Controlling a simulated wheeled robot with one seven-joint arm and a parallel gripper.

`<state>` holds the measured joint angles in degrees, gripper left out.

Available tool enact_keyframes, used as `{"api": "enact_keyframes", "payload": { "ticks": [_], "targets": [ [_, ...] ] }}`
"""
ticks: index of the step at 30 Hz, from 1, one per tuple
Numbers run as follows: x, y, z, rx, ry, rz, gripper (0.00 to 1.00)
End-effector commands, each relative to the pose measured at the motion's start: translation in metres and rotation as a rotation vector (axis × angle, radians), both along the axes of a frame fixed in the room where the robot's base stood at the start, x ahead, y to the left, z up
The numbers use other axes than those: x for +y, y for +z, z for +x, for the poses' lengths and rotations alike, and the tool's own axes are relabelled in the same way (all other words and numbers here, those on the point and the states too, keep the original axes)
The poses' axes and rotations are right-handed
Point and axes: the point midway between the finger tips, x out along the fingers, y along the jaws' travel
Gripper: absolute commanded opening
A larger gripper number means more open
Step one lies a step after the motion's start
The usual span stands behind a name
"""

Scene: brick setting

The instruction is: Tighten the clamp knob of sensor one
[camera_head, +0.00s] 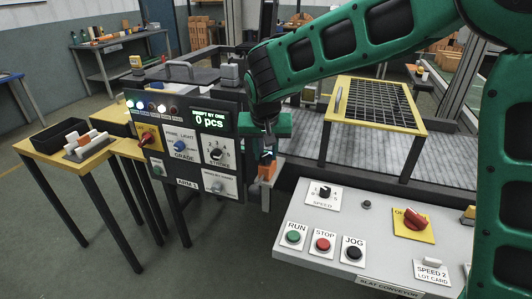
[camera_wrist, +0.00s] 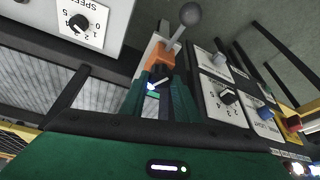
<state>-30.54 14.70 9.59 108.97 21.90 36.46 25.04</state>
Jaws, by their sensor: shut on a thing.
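An orange sensor body (camera_head: 267,169) hangs at the right edge of the dark control panel, on a light bracket. In the wrist view the orange body (camera_wrist: 160,53) lies just past my fingertips, with a small black knob (camera_wrist: 161,73) on its near side. My gripper (camera_head: 268,152) reaches down to it from above. In the wrist view the green fingers of my gripper (camera_wrist: 160,88) are shut on the black knob, one on each side. My gripper hides part of the knob and sensor in the head view. I cannot read any label marking it as sensor one.
The dark control panel (camera_head: 184,157), with dials and a "0 pcs" display, stands close left. A grey ball-ended lever (camera_wrist: 190,15) rises beyond the sensor. The slat conveyor's button console (camera_head: 325,270) is at front right. A yellow-framed mesh guard (camera_head: 376,101) stands over the conveyor.

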Motion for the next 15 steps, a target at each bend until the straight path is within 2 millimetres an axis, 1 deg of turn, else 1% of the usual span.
{"api": "enact_keyframes", "payload": {
  "ticks": [1,11,12,13,14,15],
  "targets": [
    [-0.0008,0.0029,0.0039,-0.010,-0.007,0.004,0.06],
    [-0.0010,0.0029,0.0039,-0.010,-0.008,0.003,0.06],
    [-0.0010,0.0029,0.0039,-0.010,-0.008,0.003,0.36],
    [-0.0010,0.0028,0.0038,-0.010,-0.008,0.003,0.43],
    [-0.0009,0.0026,0.0034,-0.009,-0.007,0.003,0.47],
    [-0.0008,0.0022,0.0030,-0.008,-0.006,0.002,0.47]
  ]
}}
